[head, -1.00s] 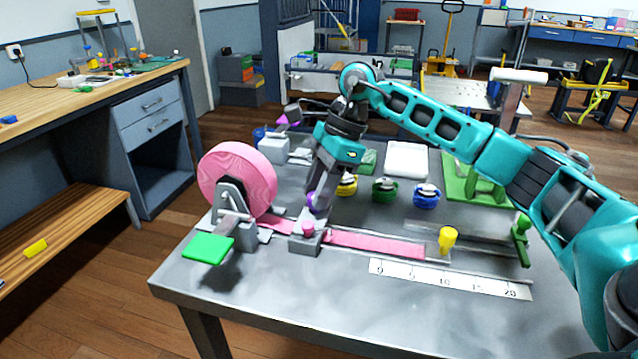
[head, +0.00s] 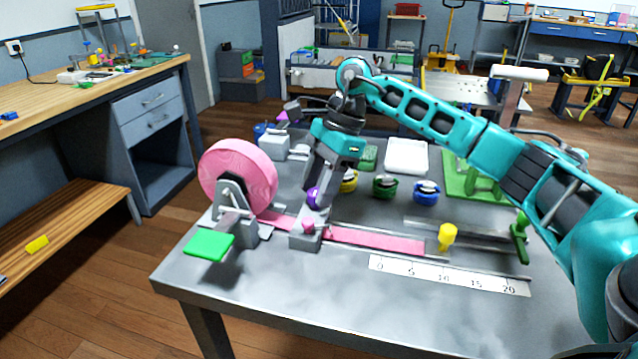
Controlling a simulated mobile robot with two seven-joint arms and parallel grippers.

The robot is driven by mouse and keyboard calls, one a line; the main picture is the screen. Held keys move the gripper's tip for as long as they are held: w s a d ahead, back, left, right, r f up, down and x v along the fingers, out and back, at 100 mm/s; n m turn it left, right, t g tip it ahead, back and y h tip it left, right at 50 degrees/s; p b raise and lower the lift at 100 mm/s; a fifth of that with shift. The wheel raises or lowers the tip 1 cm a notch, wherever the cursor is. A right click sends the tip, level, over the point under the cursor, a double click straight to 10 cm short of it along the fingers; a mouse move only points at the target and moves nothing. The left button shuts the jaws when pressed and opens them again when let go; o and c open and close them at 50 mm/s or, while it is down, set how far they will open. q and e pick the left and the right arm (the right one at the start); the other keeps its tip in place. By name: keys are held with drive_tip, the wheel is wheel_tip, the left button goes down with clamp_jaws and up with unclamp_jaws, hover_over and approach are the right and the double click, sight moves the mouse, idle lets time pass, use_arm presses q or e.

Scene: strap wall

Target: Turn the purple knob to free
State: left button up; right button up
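The purple knob (head: 312,197) sits on the metal table, right of the pink roll and just behind the small grey block. It is partly hidden by my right gripper (head: 318,194), which reaches down from above with its fingers at the knob. One finger covers the knob's right side. I cannot tell whether the fingers are closed on it or only beside it. My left gripper is not in view.
A pink strap (head: 375,240) runs from the pink roll (head: 238,176) under the grey block (head: 306,238). Yellow (head: 348,184), green (head: 384,189) and blue (head: 426,194) knobs stand to the right. A green paddle (head: 208,247) is at front left. The table's front is clear.

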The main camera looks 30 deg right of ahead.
drive_tip(key=shift+o, duration=0.9)
drive_tip(key=p+v, duration=0.1)
drive_tip(key=v, duration=1.2)
drive_tip(key=shift+p, duration=0.35)
